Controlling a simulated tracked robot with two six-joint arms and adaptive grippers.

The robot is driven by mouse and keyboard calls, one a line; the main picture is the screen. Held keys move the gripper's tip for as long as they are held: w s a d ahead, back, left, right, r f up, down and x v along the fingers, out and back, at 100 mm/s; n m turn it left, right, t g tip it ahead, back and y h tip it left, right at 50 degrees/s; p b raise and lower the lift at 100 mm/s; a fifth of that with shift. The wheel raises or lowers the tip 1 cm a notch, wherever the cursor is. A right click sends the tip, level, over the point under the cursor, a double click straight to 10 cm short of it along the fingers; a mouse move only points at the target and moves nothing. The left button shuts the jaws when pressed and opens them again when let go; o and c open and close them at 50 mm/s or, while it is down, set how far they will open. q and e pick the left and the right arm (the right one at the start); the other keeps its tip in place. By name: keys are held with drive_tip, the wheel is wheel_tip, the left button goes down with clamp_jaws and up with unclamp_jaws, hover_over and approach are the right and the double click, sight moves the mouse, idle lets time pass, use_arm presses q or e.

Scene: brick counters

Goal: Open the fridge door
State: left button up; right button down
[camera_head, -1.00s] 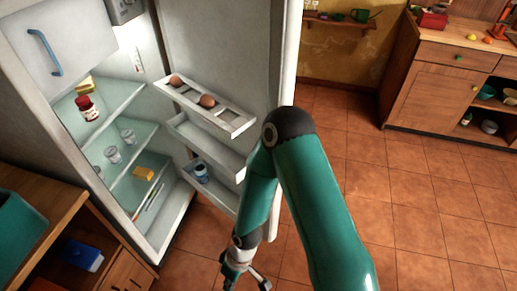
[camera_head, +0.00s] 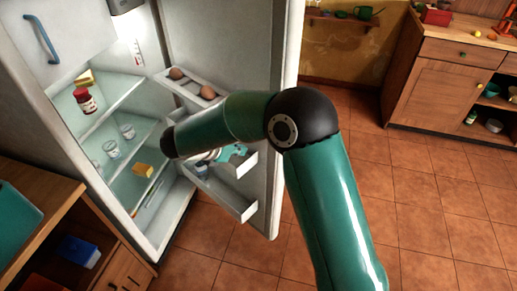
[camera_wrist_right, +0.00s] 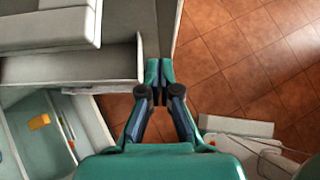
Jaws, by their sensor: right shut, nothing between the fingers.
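The fridge (camera_head: 95,45) stands at the left with its tall door (camera_head: 230,50) swung wide open. Door shelves and lit inner shelves show. My right arm reaches across the door's inner side. Its gripper (camera_wrist_right: 160,75) is shut and empty in the right wrist view, with the tips by the edge of the door (camera_wrist_right: 167,25) and a door shelf (camera_wrist_right: 80,68). In the head view the forearm mostly hides the gripper; I cannot tell whether it touches the door. A small upper compartment with a blue handle (camera_head: 41,40) is shut. My left gripper is not in view.
Eggs (camera_head: 207,92) sit on the upper door shelf. A red-lidded jar (camera_head: 85,101), glasses (camera_head: 128,131) and a yellow block (camera_head: 143,170) stand inside the fridge. A wooden counter (camera_head: 40,195) is at the near left. The tiled floor (camera_head: 430,200) at right is clear.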

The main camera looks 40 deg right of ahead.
drive_tip(key=d+r+p+x, duration=0.2)
drive_tip(key=x, duration=1)
drive_tip(key=shift+d+f, duration=0.2)
drive_tip(key=shift+d, duration=0.1)
drive_tip(key=shift+w, duration=0.1)
